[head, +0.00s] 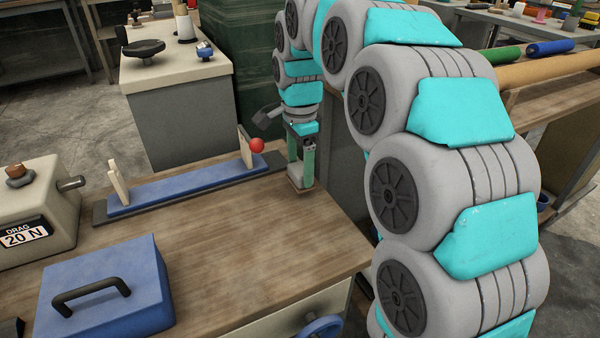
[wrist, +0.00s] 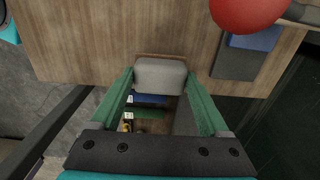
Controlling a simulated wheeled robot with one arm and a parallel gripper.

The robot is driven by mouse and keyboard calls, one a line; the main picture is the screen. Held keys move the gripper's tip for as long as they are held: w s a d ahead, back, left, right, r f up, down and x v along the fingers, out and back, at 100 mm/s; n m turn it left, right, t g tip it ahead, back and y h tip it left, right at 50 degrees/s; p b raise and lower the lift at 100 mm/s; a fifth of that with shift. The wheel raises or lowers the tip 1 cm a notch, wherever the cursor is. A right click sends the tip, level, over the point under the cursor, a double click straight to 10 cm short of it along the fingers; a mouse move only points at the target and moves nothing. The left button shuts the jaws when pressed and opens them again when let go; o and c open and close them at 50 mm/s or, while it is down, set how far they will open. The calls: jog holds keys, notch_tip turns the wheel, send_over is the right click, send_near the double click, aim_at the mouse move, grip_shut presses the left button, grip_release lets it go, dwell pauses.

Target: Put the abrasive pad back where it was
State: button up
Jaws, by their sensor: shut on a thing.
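The abrasive pad is a small light-grey block with a brown edge (head: 298,184). It is held between the two green fingers of my gripper (head: 301,168) at the far right edge of the wooden bench. In the wrist view the pad (wrist: 160,76) sits between the fingertips of my gripper (wrist: 160,80), with wood bench top beyond it and open space below the edge. I cannot tell whether the pad's underside touches the bench.
A blue rail with upright pegs and a red ball (head: 257,145) lies just left of my gripper. A blue handled box (head: 105,290) and a beige drag gauge (head: 35,215) stand at the left. The middle of the bench (head: 240,230) is clear.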

aim_at(300, 168)
jog(key=shift+f, duration=1.1)
jog(key=shift+f, duration=0.1)
jog(key=shift+f, duration=0.1)
jog(key=o, duration=1.2)
notch_tip(300, 168, up, 12)
jog(key=shift+r, duration=0.2)
jog(key=s+d+f+n, duration=0.3)
jog(key=s+f, duration=0.3)
jog(key=s, duration=0.5)
jog(key=s+d+f+n+g, duration=0.1)
jog(key=s+d+f+n, duration=0.3)
jog(key=s, duration=0.8)
jog(key=s+d+f+n, duration=0.4)
jog(key=s+f+n, duration=0.2)
jog(key=s, duration=0.5)
jog(key=shift+s+f+g, duration=0.2)
jog(key=shift+f+g, duration=0.2)
jog(key=shift+f, duration=0.65)
